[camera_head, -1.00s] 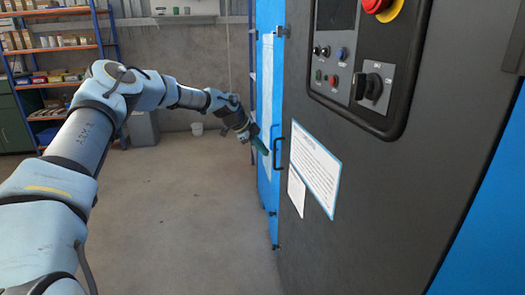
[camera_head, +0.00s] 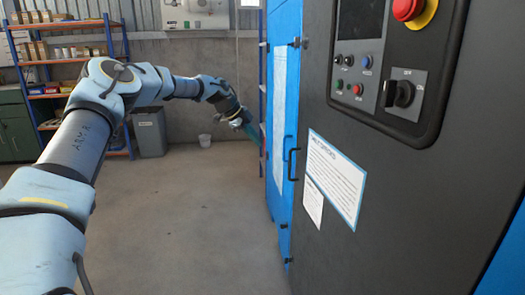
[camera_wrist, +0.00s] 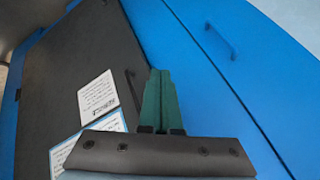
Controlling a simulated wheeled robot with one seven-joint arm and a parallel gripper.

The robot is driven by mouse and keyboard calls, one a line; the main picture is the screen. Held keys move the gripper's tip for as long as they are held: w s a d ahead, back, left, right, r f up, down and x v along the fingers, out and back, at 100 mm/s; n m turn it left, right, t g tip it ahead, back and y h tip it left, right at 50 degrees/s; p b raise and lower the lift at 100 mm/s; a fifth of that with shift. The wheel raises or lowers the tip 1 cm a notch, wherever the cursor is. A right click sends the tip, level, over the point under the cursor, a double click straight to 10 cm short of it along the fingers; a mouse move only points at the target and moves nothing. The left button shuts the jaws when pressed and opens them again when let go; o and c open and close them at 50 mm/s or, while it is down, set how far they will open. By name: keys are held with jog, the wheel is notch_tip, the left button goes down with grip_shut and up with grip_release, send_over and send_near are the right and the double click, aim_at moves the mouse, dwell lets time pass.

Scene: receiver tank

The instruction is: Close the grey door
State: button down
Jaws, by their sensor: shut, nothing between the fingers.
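The grey door (camera_head: 350,240) is a tall dark panel on the right in the head view, with a black handle (camera_head: 293,163) near its left edge. In the wrist view the grey door (camera_wrist: 75,65) fills the left part, and its handle (camera_wrist: 130,86) is just left of the fingers. I cannot tell for sure whether the door is flush with its frame. My gripper (camera_head: 256,137) is beyond the handle and to its left in the head view. Its green fingers (camera_wrist: 160,75) are shut together and empty, apart from the handle.
A blue cabinet (camera_head: 284,100) with a white sheet stands beyond the grey door. The door carries a control panel (camera_head: 395,60) and white labels (camera_head: 335,175). The floor (camera_head: 190,220) is clear.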

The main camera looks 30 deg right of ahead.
jog(key=s+d+f+m+t+h+b, duration=0.25)
jog(key=f+t+b, duration=0.4)
jog(key=f, duration=0.55)
jog(key=s+a+r+m+h+b, duration=0.1)
jog(key=s+a+r+h+b, duration=0.1)
jog(key=s+a+h+b, duration=0.35)
jog(key=s+a+r+m+h+b, duration=0.1)
jog(key=s+a+r+h+b, duration=0.15)
jog(key=s+a, duration=0.45)
jog(key=s+f+p+x, duration=0.1)
jog(key=p+x, duration=0.1)
jog(key=x, duration=1.2)
jog(key=shift+d+y, duration=0.3)
jog(key=shift+y, duration=0.05)
jog(key=shift+w+g, duration=0.1)
jog(key=shift+g, duration=0.15)
